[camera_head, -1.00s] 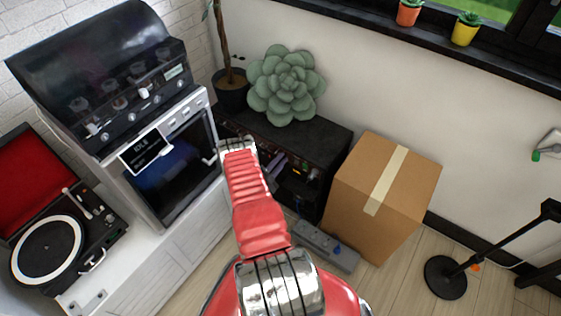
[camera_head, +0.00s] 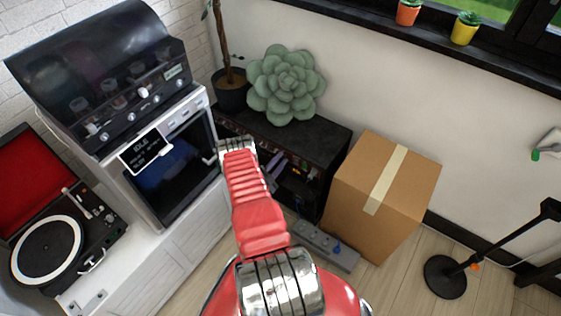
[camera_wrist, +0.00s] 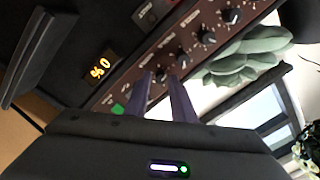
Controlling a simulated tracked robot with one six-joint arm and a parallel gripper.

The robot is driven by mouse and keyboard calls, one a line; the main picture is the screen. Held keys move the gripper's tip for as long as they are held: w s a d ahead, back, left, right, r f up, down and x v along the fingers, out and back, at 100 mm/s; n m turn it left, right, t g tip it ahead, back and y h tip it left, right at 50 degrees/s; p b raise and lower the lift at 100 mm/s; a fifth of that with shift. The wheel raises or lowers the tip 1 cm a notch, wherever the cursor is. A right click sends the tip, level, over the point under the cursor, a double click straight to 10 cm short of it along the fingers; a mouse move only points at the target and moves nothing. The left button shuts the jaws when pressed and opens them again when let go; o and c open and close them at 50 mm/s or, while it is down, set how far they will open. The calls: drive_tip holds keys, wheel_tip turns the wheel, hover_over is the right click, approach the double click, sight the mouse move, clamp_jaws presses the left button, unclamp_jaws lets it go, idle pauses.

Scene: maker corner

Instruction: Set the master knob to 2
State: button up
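The amplifier (camera_head: 310,138) is a black box under the large succulent in the head view. The panel lettering is too small to read, so I cannot tell which knob is the master. My gripper (camera_wrist: 161,78) has two purple fingers, apart, at the panel. One small knob (camera_wrist: 161,76) shows between the fingertips; I cannot tell whether they touch it. In the head view my gripper (camera_head: 275,168) is partly hidden behind my red arm.
A succulent (camera_head: 285,85) stands on the amplifier. A cardboard box (camera_head: 350,200) stands close on its right, and a power strip (camera_head: 325,245) lies on the floor in front. A white oven-like unit (camera_head: 170,170) and a turntable (camera_head: 60,245) are at the left.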

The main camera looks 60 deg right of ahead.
drive_tip(key=w+a, duration=0.2)
drive_tip(key=a, duration=1.1)
drive_tip(key=shift+a+f, duration=0.25)
drive_tip(key=shift+s, duration=0.1)
